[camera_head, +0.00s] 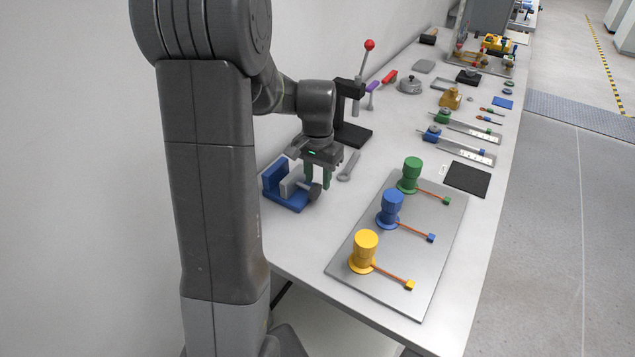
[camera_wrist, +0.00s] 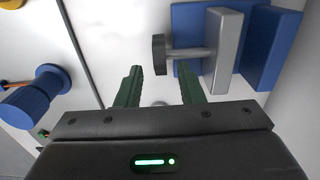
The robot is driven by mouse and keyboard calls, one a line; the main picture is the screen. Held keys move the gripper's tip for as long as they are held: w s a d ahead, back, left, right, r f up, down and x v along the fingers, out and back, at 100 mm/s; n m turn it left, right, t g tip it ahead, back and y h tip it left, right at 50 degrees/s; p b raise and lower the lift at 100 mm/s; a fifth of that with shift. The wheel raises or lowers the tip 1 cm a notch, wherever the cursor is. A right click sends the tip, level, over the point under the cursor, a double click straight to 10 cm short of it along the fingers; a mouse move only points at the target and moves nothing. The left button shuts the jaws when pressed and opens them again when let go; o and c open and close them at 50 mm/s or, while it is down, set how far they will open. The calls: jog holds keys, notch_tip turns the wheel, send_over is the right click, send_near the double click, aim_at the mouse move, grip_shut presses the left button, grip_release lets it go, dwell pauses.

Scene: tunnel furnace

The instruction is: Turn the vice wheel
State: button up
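The vice has a blue base (camera_head: 285,196) and a grey jaw (camera_wrist: 226,52), and stands at the left edge of the table. Its dark round vice wheel (camera_wrist: 159,54) sits on a grey shaft; it also shows in the head view (camera_head: 315,192). My gripper (camera_head: 317,182) is above the wheel, pointing down, with green fingers. In the wrist view the fingers (camera_wrist: 159,72) are apart with nothing gripped. The wheel appears in line with the gap, at or just beyond the fingertips; I cannot tell whether they touch it.
A grey plate (camera_head: 340,265) with yellow, blue and green knobs lies to the right. The wall is close on the left. Bare table lies between the vice and plate.

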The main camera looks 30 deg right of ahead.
aim_at(311, 192)
jog(key=shift+f, duration=1.2)
grip_shut()
jog(key=shift+a+f+h+b, duration=0.1)
jog(key=shift+h+b, duration=0.2)
jog(key=shift+b, duration=0.5)
